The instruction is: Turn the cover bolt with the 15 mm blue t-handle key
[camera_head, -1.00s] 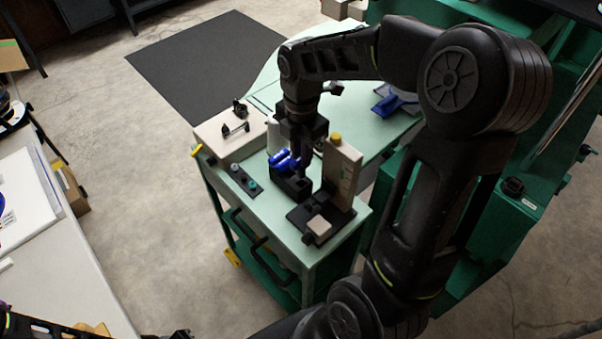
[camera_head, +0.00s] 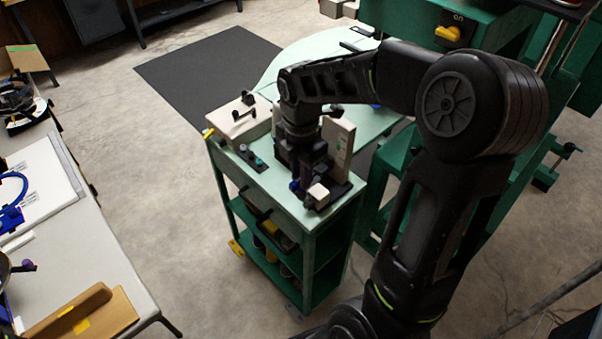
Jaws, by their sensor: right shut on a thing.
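My right gripper (camera_head: 303,178) points down over the front of the pale green cart top (camera_head: 258,180), in front of an upright beige panel (camera_head: 341,142). It is shut on a blue piece, which I take to be the blue t-handle key (camera_head: 294,186); only a small part shows beside the fingers. A small beige block (camera_head: 318,191) on a black base stands just right of the fingertips. I cannot make out the cover bolt, and my right arm and gripper hide much of the fixture. My left gripper is not in view.
A beige box with a black handle (camera_head: 238,121) stands at the cart's left rear. A small dark strip with knobs (camera_head: 251,157) lies in front of it. A white table (camera_head: 98,250) is at left, green machinery (camera_head: 480,50) at right. The floor between is clear.

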